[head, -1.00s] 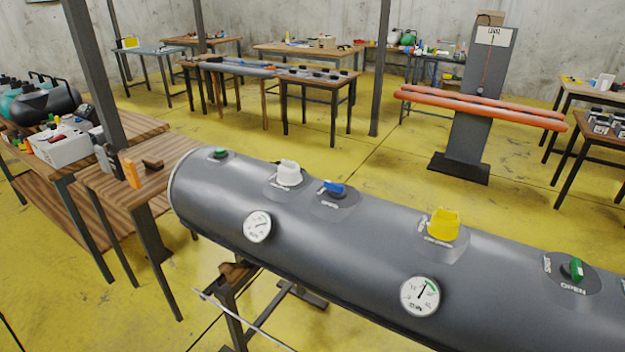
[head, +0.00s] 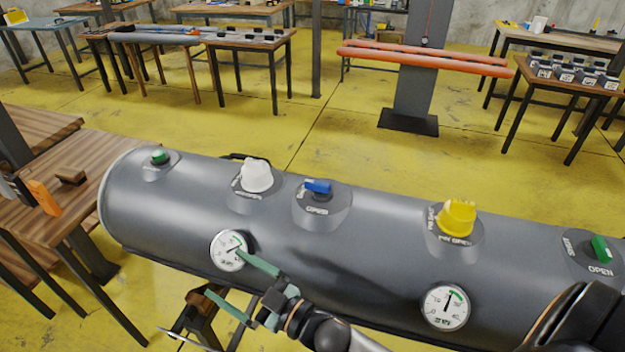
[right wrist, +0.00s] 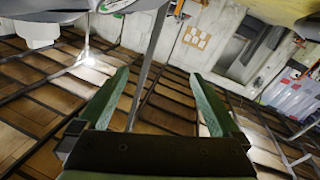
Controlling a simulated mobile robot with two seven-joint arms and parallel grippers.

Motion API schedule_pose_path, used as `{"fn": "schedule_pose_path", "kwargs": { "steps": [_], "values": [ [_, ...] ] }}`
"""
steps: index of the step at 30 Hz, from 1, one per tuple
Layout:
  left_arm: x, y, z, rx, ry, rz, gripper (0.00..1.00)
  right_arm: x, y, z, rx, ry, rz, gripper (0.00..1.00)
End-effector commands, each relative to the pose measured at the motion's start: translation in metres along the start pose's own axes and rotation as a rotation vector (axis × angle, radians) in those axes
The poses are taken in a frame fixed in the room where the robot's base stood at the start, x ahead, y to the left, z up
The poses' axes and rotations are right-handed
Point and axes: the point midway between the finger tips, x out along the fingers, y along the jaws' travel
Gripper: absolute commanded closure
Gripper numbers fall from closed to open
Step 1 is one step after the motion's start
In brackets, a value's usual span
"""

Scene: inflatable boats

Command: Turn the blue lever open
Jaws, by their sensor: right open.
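The blue lever (head: 318,187) sits on a round plate on top of the grey inflatable tube (head: 380,240). Its handle lies roughly left to right. My right gripper (head: 222,272) has green fingers, spread apart and empty. It is in front of the tube, below and left of the blue lever and apart from it, with one finger overlapping the left gauge (head: 229,250) in the head view. The right wrist view shows the same open fingers (right wrist: 160,95) with nothing between them. My left gripper is not in view.
A white knob (head: 256,176) stands close left of the blue lever. A yellow knob (head: 458,217), a right gauge (head: 446,307) and green levers (head: 601,249) (head: 160,157) are also on the tube. A wooden table (head: 75,190) stands at left.

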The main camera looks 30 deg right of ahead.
Motion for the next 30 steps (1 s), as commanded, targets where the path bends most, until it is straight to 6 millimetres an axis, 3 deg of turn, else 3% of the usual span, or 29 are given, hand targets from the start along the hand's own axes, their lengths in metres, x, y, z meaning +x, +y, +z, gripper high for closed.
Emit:
{"fn": "schedule_pose_path", "kwargs": {
  "steps": [1,3,7,11,14,16,20,23,24,26,30],
  "values": [
    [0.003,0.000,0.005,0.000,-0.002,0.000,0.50,0.020,-0.005,-0.032,-0.073,0.130,-0.067,0.00],
    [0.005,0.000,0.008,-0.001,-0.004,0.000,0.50,0.036,-0.019,-0.073,-0.172,0.295,-0.181,0.00],
    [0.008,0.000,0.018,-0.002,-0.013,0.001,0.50,0.044,-0.056,-0.126,-0.370,0.530,-0.444,0.00],
    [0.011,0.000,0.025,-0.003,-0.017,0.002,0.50,0.036,-0.087,-0.139,-0.597,0.646,-0.750,0.00],
    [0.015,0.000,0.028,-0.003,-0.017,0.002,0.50,0.028,-0.095,-0.125,-0.787,0.634,-0.994,0.00],
    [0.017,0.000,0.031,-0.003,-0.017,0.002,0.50,0.024,-0.087,-0.108,-0.927,0.567,-1.155,0.00],
    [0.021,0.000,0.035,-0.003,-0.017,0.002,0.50,0.022,-0.042,-0.072,-1.176,0.311,-1.402,0.00],
    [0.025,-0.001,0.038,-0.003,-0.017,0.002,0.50,0.022,0.019,-0.054,-1.344,0.008,-1.516,0.00],
    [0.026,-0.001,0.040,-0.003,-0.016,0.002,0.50,0.021,0.048,-0.051,-1.397,-0.132,-1.537,0.00],
    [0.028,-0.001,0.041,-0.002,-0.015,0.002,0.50,0.018,0.092,-0.053,-1.459,-0.346,-1.542,0.00],
    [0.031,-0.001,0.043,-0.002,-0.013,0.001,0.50,0.004,0.181,-0.074,-1.522,-0.794,-1.462,0.00]
  ]
}}
